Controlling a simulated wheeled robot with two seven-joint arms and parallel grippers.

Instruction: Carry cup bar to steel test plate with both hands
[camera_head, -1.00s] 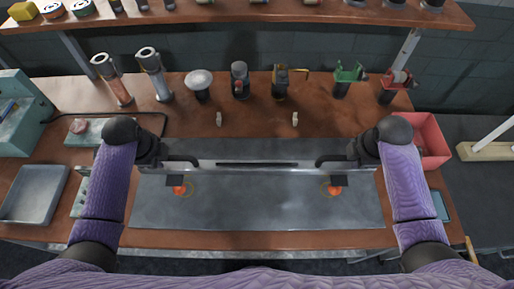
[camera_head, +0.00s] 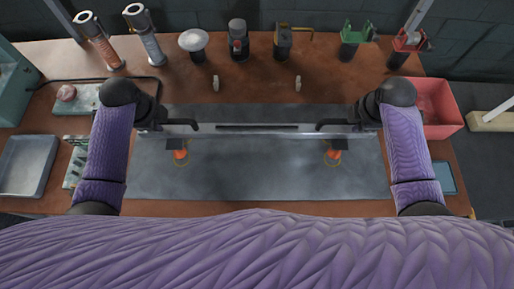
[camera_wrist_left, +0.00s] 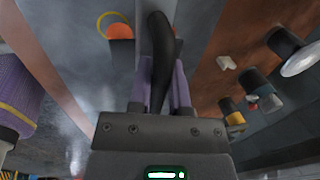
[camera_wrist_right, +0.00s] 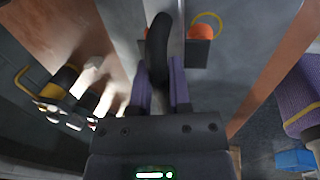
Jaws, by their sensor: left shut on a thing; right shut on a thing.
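The cup bar (camera_head: 257,127) is a long grey bar with a dark slot, lying level across the picture. My left gripper (camera_head: 163,127) is shut on its left black handle, also seen in the left wrist view (camera_wrist_left: 160,60). My right gripper (camera_head: 350,126) is shut on its right black handle, also seen in the right wrist view (camera_wrist_right: 158,50). Orange cups hang under the left (camera_head: 180,154) and right (camera_head: 332,156) ends. The steel test plate (camera_head: 257,178) lies below, with a yellow ring near each cup. I cannot tell whether the cups touch the plate.
Several tools and fittings, including a white-topped one (camera_head: 194,40), stand at the back of the brown bench. Two small pale pegs (camera_head: 215,83) stand behind the bar. A red bin (camera_head: 440,105) is at the right and a grey tray (camera_head: 27,165) at the left.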

